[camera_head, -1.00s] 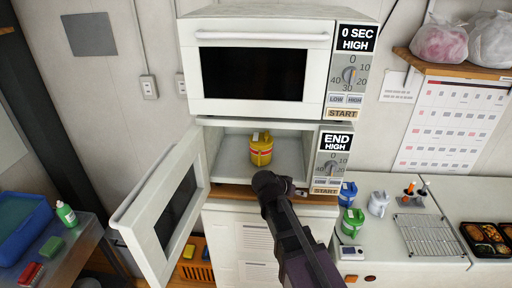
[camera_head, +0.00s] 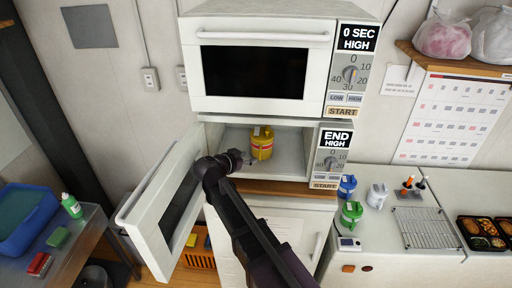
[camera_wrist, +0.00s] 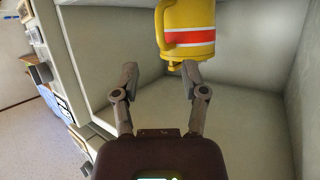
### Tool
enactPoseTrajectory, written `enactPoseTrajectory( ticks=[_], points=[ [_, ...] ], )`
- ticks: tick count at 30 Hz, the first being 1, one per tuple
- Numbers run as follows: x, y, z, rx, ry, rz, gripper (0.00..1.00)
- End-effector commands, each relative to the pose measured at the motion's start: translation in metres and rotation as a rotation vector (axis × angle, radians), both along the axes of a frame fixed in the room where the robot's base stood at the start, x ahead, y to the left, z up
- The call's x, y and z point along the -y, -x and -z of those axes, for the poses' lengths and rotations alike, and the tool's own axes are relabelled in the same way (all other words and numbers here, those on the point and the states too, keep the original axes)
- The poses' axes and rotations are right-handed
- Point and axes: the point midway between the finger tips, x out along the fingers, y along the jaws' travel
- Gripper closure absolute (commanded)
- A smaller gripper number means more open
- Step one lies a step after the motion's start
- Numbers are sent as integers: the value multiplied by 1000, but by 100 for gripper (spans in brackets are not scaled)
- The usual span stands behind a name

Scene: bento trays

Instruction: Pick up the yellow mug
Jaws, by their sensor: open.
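The yellow mug (camera_head: 262,143) stands inside the open lower microwave (camera_head: 290,172), toward the back. It has a red and white band. In the wrist view the yellow mug (camera_wrist: 188,32) is at the top, cut by the frame edge, with its handle on the left. My gripper (camera_head: 246,158) is at the microwave's mouth, just left of the mug and in front of it. In the wrist view my gripper (camera_wrist: 159,72) has its fingers spread with nothing between them. The fingertips appear just short of the mug; the right one overlaps its lower edge in the picture.
The open microwave door (camera_head: 165,205) hangs to the left, close to my arm. A closed upper microwave (camera_head: 262,70) sits above. Blue (camera_head: 347,186), white (camera_head: 377,195) and green (camera_head: 351,213) mugs stand on the right counter, near a wire rack (camera_head: 427,228).

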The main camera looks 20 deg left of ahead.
Motion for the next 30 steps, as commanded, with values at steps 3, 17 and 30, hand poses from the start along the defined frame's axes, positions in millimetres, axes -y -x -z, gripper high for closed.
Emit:
enactPoseTrajectory(
  ticks=[3,17,30],
  points=[
    [-2,1,0,-1,1,-3,44],
    [1,-16,10,-2,1,-9,44],
    [3,-21,14,-3,2,-10,44]
  ],
)
